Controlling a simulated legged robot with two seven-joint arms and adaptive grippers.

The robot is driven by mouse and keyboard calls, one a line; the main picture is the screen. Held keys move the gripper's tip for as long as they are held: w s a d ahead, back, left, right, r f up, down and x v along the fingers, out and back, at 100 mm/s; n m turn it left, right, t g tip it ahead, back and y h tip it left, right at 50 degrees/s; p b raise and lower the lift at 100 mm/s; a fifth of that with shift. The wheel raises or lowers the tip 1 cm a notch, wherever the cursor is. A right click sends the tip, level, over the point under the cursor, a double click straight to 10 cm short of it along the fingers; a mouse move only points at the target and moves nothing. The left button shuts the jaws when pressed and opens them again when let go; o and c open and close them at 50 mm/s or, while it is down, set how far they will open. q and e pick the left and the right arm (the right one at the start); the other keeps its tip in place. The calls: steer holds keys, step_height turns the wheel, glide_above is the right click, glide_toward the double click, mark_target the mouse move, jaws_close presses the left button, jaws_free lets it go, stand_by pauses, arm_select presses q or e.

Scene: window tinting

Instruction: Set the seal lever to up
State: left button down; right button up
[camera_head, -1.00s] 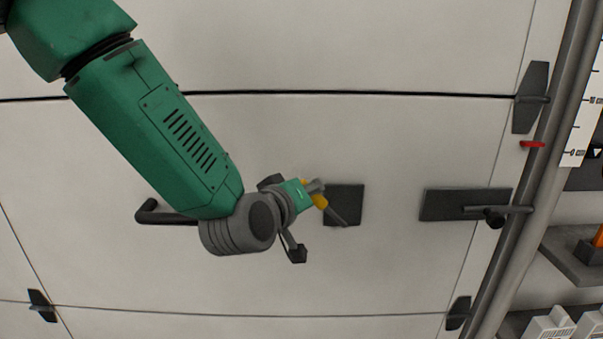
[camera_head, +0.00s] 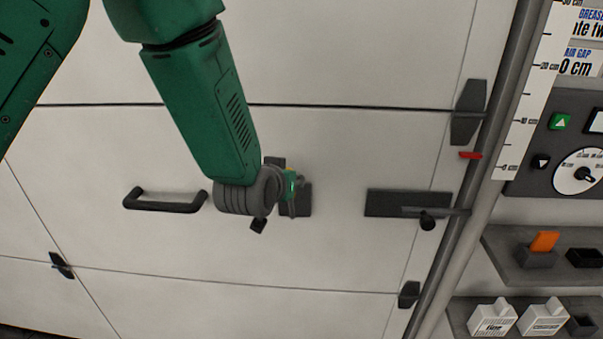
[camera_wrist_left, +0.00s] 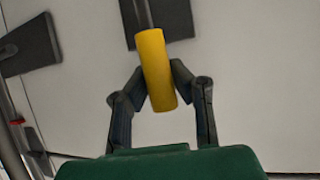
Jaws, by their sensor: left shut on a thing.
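The seal lever has a yellow grip (camera_wrist_left: 158,68) on a thin grey shaft (camera_wrist_left: 143,13), in front of a dark plate (camera_wrist_left: 176,20) in the left wrist view. My left gripper (camera_wrist_left: 157,84) is shut on the yellow grip, with a dark finger on each side of it. In the head view, my left gripper (camera_head: 293,194) is in front of the dark square plate (camera_head: 303,203) on the white panel. It hides most of the lever there, so I cannot tell the lever's exact angle. My right gripper is not in view.
A black bar handle (camera_head: 165,206) is left of my gripper. A latch plate (camera_head: 382,203) with a rod and knob (camera_head: 428,220) is to the right, by a grey vertical pole (camera_head: 498,140). Shelves with an orange item (camera_head: 544,241) and white boxes (camera_head: 494,318) are lower right.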

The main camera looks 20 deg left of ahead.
arm_select(q)
steer(key=shift+s+d+f, duration=0.15)
steer(key=shift+s+f, duration=0.05)
steer(key=shift+f, duration=0.15)
steer(key=shift+d+f, duration=0.1)
steer(key=shift+d, duration=0.35)
steer(key=c, duration=1.4)
jaws_free()
steer(key=shift+a, duration=0.2)
steer(key=shift+o, duration=0.2)
steer(key=shift+d+r, duration=0.1)
steer(key=shift+r, duration=0.15)
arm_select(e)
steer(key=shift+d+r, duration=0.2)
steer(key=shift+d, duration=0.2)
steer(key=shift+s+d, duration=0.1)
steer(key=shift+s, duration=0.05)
arm_select(q)
steer(key=v, duration=1.1)
steer(key=shift+s+d+r, duration=0.2)
steer(key=shift+s+r, duration=0.05)
steer(key=shift+s, duration=0.1)
